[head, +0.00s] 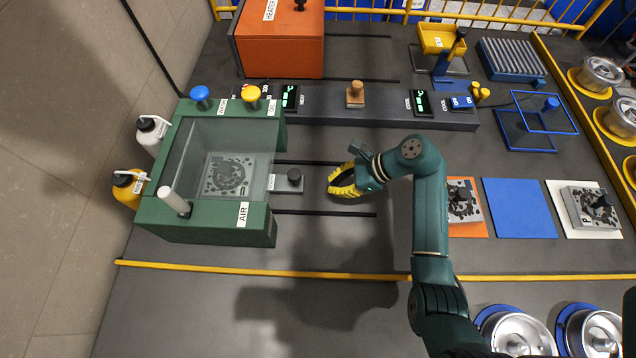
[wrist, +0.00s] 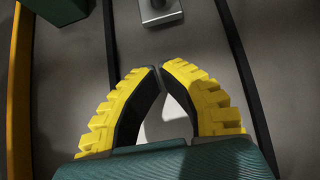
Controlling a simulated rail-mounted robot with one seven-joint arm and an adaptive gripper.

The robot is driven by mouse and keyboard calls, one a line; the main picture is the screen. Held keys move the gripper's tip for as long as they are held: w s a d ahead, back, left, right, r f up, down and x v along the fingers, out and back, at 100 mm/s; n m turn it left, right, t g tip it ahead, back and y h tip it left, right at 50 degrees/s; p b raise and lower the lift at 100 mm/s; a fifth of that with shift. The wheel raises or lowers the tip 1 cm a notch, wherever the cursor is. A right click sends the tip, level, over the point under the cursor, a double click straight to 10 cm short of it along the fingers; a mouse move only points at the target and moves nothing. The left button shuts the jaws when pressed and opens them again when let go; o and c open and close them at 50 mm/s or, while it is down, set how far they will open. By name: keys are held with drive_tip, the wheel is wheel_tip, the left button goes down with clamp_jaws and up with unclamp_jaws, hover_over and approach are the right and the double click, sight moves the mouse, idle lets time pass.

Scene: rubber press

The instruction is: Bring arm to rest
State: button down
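My green arm reaches in from the lower right over the dark worktop. My gripper (head: 343,184) has yellow ribbed fingers and is in the air right of the green glass-topped box. In the wrist view my gripper (wrist: 160,68) has its curved fingers closed until the tips nearly meet. No object is held between the tips; a pale patch shows in the gap behind them.
The green box (head: 258,228) with a grey patterned plate inside stands left. Its sliding tray with a dark knob (head: 294,177) lies close to my gripper. Orange (head: 468,229), blue (head: 518,208) and white mats (head: 591,232) lie right. A yellow rail (head: 300,274) edges the worktop.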

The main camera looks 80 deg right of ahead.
drive_tip(key=p+v, duration=0.1)
drive_tip(key=v, duration=0.6)
